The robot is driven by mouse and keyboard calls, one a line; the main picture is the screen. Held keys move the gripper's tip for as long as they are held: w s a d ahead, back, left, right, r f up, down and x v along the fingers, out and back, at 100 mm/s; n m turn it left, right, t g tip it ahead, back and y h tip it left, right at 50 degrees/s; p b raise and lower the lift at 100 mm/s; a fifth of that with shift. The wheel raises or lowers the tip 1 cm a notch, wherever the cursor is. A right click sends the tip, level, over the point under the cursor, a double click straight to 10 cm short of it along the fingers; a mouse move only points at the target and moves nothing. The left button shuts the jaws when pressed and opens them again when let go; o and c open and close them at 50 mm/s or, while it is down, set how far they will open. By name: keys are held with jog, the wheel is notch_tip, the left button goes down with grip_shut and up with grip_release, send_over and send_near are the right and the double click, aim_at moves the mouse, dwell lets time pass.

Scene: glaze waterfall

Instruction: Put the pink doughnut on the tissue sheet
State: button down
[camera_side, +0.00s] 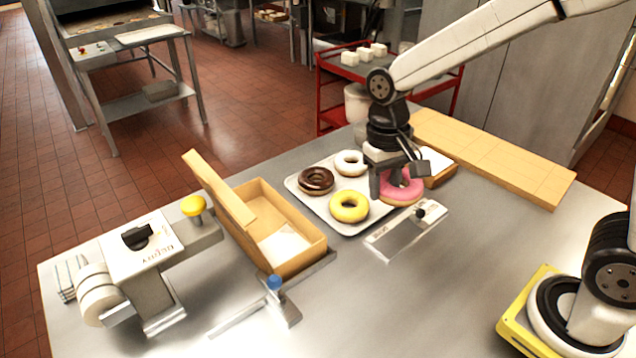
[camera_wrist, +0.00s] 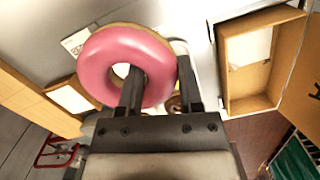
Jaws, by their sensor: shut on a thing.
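The pink doughnut (camera_side: 405,190) is in my gripper (camera_side: 388,188), by the right edge of the doughnut tray. In the wrist view the pink doughnut (camera_wrist: 110,57) fills the upper left, and my gripper (camera_wrist: 162,80) is shut on its ring, one finger in the hole and one outside. How high it is held is hard to tell. A white sheet (camera_side: 284,243), which looks like the tissue sheet, lies in the open cardboard box (camera_side: 298,214); it also shows in the wrist view (camera_wrist: 252,48). Another white sheet (camera_side: 436,160) lies on a small wooden box behind my gripper.
The metal tray (camera_side: 297,187) holds a chocolate doughnut (camera_side: 316,180), a white one (camera_side: 351,163) and a yellow one (camera_side: 349,206). A metal plate device (camera_side: 405,232) is in front. The box's raised lid (camera_side: 218,200) stands on its left. A sealing machine (camera_side: 140,250) is far left.

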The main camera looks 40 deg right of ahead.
jog(key=s+a+n+h, duration=0.1)
jog(key=s+a+n, duration=0.3)
jog(key=a+n, duration=0.6)
jog(key=shift+s+a+r+n+t+h, duration=0.15)
jog(key=shift+a+r+n+t+h, duration=0.2)
jog(key=shift+n, duration=1.95)
jog(key=shift+a, duration=0.1)
send_over(284, 251)
jog(key=s+a, duration=0.1)
jog(key=s, duration=0.1)
jog(key=shift+s+f, duration=0.2)
jog(key=shift+f, duration=4.4)
jog(key=shift+a, duration=0.1)
jog(key=shift+w+f, duration=0.1)
jog(key=shift+f, duration=0.1)
jog(key=shift+w+f, duration=0.1)
jog(key=shift+f, duration=1.55)
jog(key=shift+f, duration=0.55)
